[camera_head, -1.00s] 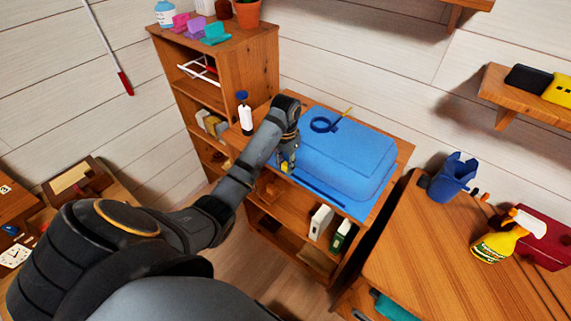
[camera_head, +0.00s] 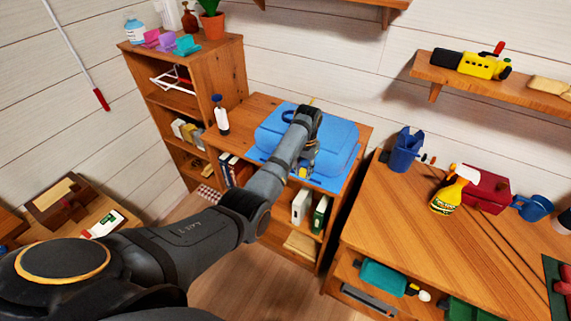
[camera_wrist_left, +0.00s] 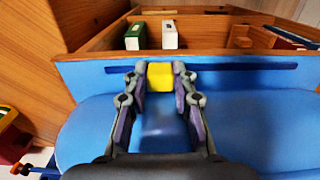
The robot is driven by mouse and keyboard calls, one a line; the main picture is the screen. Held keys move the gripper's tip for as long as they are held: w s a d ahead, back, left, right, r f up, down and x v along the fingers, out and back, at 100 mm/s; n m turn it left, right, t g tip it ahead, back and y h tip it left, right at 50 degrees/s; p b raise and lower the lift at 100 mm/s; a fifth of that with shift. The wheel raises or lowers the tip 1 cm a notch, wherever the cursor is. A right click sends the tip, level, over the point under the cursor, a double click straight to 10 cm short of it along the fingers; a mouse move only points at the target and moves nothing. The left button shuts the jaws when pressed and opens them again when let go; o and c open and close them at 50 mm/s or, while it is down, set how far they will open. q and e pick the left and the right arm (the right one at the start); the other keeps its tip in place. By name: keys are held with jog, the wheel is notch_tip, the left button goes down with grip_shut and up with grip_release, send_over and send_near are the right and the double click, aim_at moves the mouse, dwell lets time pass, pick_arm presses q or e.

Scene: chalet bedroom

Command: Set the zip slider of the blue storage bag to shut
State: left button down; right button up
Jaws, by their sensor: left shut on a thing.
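The blue storage bag (camera_head: 340,138) lies on top of the low wooden shelf unit. It also shows in the left wrist view (camera_wrist_left: 255,125). A dark blue zip track (camera_wrist_left: 250,68) runs along its shelf-side edge. The yellow zip slider (camera_wrist_left: 160,76) sits on this track, with a longer stretch of track to its right than to its left in the wrist view. My left gripper (camera_wrist_left: 160,84) is shut on the slider, a finger on each side. In the head view my left gripper (camera_head: 303,167) hides part of the bag's front. My right gripper is not in view.
A white bottle with a dark cap (camera_head: 221,116) stands left of the bag on the same unit. White and green binders (camera_head: 301,205) stand on the shelf below. A wooden table (camera_head: 400,235) at the right holds a blue jug (camera_head: 405,150) and a yellow spray bottle (camera_head: 449,190).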

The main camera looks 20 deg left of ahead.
aim_at(313, 181)
pick_arm(q)
jog(key=d+p, duration=0.1)
jog(key=d, duration=0.2)
jog(key=shift+d, duration=0.4)
jog(key=shift+s+d+f, duration=0.1)
jog(key=shift+d, duration=0.05)
jog(key=c, duration=1.5)
grip_release()
jog(key=o, duration=0.4)
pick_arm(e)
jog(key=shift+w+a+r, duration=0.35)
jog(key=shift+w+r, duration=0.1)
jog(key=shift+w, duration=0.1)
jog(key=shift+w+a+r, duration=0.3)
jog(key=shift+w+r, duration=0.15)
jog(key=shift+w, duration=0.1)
